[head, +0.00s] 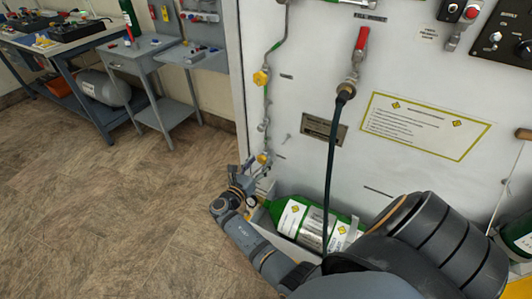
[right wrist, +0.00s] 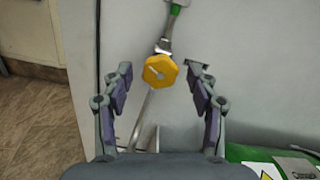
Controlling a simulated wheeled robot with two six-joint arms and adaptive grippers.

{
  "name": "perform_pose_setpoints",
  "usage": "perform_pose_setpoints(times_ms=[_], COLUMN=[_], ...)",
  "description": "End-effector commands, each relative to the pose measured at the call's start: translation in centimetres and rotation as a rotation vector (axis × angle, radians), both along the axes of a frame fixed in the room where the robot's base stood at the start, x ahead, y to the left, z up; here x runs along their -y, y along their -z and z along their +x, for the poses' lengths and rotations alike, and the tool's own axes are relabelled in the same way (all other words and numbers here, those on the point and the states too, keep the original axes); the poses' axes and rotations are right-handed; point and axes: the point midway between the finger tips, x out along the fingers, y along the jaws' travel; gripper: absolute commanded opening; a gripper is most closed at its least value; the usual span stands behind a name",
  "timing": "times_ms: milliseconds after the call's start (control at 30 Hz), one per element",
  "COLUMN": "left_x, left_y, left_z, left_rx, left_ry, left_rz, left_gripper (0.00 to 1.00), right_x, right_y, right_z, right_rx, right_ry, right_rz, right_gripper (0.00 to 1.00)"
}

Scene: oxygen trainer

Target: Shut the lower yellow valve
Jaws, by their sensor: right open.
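The lower yellow valve (head: 264,158) sits low on the thin pipe at the left edge of the white panel. My right gripper (head: 250,172) is beside it, low at the panel's left edge. In the right wrist view, a yellow knob (right wrist: 160,70), which looks like this valve, sits midway between the fingertips of my open right gripper (right wrist: 158,76). A gap shows on each side of the knob, and nothing is held. I cannot tell how deep the knob is between the fingers. The upper yellow valve (head: 261,77) is higher on the same pipe. My left gripper is not in view.
A green cylinder (head: 290,217) lies at the panel's foot, right of the gripper. A dark hose (head: 330,180) hangs from a red-handled valve (head: 361,40). Grey tables (head: 150,45) stand at the back left. The floor (head: 110,200) left of the panel is clear.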

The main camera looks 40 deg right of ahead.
Motion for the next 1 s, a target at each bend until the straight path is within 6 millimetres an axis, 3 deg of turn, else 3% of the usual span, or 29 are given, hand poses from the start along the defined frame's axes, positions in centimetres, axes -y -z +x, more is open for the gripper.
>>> perform_pose_setpoints(times_ms=[300, 700, 1000], left_x=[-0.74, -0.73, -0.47], left_y=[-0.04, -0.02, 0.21], left_z=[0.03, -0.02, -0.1], left_rx=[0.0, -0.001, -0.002], left_ry=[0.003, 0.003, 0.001], left_rz=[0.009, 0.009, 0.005], left_gripper=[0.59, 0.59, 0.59], right_x=[-0.12, -0.11, -0.11], right_y=[-0.01, 0.0, 0.05], right_z=[0.0, 0.0, 0.0], right_rx=[0.0, 0.0, 0.047], right_ry=[0.0, 0.0, 0.0], right_rz=[0.0, 0.001, 0.02], right_gripper=[0.58, 0.05, 0.05])
